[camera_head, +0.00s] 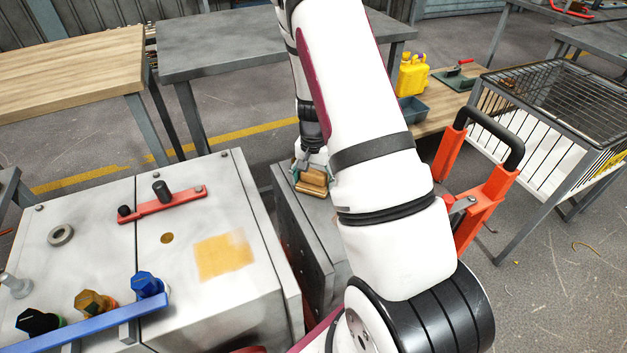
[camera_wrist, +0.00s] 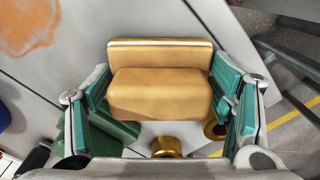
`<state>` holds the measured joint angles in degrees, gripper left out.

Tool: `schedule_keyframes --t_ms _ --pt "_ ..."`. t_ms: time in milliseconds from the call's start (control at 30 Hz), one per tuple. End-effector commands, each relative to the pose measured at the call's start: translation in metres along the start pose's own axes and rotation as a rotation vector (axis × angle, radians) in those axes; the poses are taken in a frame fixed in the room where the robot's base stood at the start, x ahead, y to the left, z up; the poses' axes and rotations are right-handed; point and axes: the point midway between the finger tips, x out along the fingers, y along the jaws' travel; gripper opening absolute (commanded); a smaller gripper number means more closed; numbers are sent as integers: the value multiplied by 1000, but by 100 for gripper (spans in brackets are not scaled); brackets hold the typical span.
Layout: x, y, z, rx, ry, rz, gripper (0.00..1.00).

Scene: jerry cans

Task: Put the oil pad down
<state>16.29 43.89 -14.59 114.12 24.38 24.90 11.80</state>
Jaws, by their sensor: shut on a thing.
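The oil pad (camera_wrist: 160,92) is a tan, folded, block-like pad, seen close up in the wrist view. My gripper (camera_wrist: 163,82) is shut on it, with a green-lined finger at each side. In the head view, the pad (camera_head: 311,188) shows small below my gripper (camera_head: 311,172), near the top of a narrow grey cabinet (camera_head: 310,225). I cannot tell whether the pad touches the surface under it. My arm hides part of the area to its right.
A pale machine top (camera_head: 100,235) with a tan stain (camera_head: 222,255), a red handle (camera_head: 160,204) and a blue rail (camera_head: 85,325) lies at left. A yellow jerry can (camera_head: 412,75) stands on a wooden bench behind. A wire cage cart (camera_head: 550,110) stands right.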

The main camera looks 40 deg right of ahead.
Motion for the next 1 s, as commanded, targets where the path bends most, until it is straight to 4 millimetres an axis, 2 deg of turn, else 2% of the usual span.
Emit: schedule_keyframes --t_ms 167,200,267,700,867,1000 --pt "4 0 0 0 0 0 44" --pt "3 0 0 0 0 1 84" --pt "3 0 0 0 -1 1 95" --pt "-1 0 0 -1 0 0 95" --pt "-25 -1 0 -2 3 -1 95" --pt "-55 -1 0 -2 3 -2 95"
